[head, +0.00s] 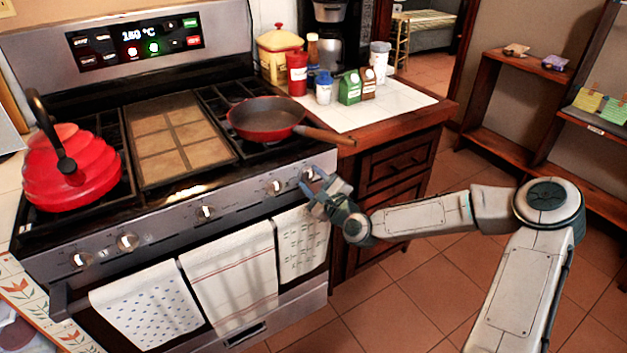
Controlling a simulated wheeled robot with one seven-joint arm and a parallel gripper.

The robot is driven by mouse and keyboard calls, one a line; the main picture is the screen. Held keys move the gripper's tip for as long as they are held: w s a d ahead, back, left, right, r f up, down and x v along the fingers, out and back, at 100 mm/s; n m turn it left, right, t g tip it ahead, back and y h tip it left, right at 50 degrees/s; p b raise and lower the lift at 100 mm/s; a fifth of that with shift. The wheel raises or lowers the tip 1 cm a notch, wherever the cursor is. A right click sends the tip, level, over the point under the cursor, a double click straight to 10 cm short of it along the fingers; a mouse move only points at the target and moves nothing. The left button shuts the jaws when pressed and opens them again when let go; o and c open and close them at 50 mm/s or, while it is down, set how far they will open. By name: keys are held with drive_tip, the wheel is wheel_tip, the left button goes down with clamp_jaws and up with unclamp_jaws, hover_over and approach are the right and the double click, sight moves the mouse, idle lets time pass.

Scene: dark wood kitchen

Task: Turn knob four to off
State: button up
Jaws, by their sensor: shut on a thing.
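The stove's front panel carries a row of silver knobs: two at the left (80,260) (128,242), one in the middle (206,212), one to its right (276,187) and the rightmost knob (308,173). No numbers can be read on them, so I cannot tell which is knob four. My gripper (314,186) is at the rightmost knob, with its fingers shut on it. The fingers partly cover this knob, and its pointer angle cannot be told.
A red pan (266,118) sits on the right burner, its wooden handle (325,135) jutting above my gripper. A red kettle (70,175) stands on the left burner. Towels (230,280) hang on the oven handle. Jars and cartons (349,87) stand on the right counter. The floor (400,305) is clear.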

drive_tip(key=o, duration=1)
drive_tip(key=shift+d, duration=0.1)
drive_tip(key=v, duration=1.3)
drive_tip(key=shift+s+d, duration=0.2)
drive_tip(key=shift+s, duration=0.15)
